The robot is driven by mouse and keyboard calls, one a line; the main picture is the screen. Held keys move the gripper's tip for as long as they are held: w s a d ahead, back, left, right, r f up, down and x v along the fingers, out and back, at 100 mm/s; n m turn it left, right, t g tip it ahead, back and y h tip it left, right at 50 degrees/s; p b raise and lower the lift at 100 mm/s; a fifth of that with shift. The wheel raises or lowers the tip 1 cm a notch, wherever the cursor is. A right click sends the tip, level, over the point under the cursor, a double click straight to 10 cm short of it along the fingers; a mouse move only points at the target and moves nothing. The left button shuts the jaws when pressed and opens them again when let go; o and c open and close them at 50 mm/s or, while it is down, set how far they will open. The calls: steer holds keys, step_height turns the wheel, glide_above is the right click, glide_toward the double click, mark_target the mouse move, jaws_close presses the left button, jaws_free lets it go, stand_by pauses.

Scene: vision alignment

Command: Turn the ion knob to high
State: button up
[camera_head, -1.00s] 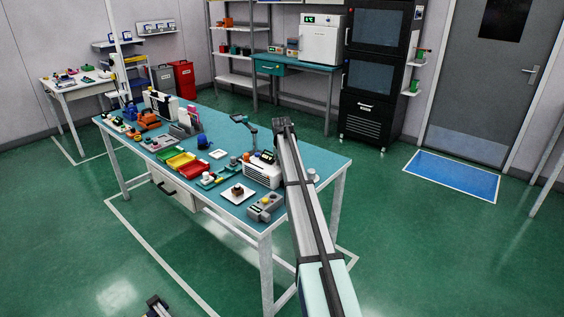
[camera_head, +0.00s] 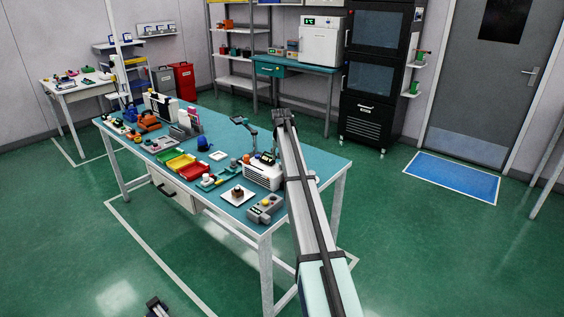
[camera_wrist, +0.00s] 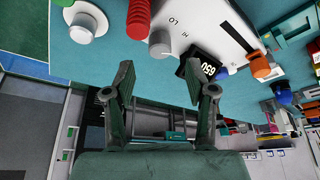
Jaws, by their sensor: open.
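A white device (camera_head: 262,176) with a slatted front stands at the near right of the teal bench. In the wrist view the white device (camera_wrist: 205,22) shows the letters HI and LO. In the head view I cannot make out the fingers.
An orange cylinder (camera_wrist: 260,67) is beyond the display. In the head view, a grey box (camera_head: 265,208), a white plate (camera_head: 238,203) and red tray (camera_head: 193,174) crowd the bench.

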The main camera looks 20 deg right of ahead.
steer(key=v, duration=0.6)
steer(key=shift+r, duration=0.25)
steer(key=shift+s+a, duration=0.1)
steer(key=shift+s, duration=0.05)
